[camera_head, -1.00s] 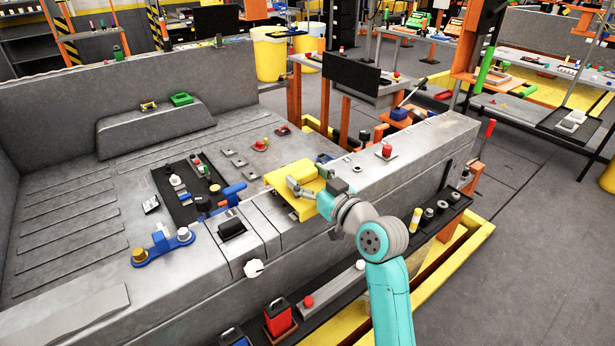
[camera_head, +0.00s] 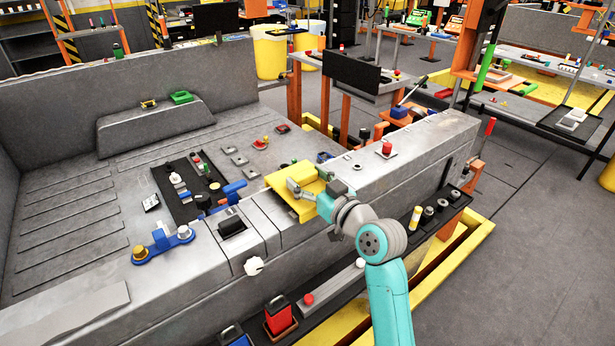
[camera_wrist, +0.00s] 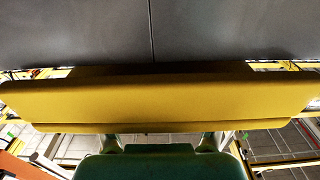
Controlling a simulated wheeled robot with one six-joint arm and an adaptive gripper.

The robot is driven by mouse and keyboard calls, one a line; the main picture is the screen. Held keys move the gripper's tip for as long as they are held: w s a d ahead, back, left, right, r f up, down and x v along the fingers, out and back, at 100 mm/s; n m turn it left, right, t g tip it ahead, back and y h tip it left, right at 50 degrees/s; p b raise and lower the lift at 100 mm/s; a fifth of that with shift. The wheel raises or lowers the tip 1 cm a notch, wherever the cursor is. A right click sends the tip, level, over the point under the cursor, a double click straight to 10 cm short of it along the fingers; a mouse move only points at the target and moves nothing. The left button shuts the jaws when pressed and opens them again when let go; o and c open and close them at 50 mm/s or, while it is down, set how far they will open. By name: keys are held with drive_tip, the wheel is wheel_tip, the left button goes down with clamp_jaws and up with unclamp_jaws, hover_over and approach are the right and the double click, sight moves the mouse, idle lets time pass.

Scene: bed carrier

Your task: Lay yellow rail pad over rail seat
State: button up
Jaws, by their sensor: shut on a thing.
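The yellow rail pad (camera_head: 287,185) is at the top of the grey side rail, at the end of my arm. My gripper (camera_head: 312,189) is shut on it, at its near right side. In the wrist view the pad (camera_wrist: 160,100) spans almost the whole width, with a grey surface with a dark seam beyond it. The rail's top under the pad is hidden, so I cannot tell whether the pad touches it.
A red button (camera_head: 386,149) is to the right. A dark tray (camera_head: 188,188) with small parts lies on the bed. A shelf with bottles runs along the near side.

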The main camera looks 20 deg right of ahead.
drive_tip(key=shift+f, duration=1)
drive_tip(key=o, duration=1.2)
drive_tip(key=shift+o, duration=0.2)
drive_tip(key=v, duration=1.2)
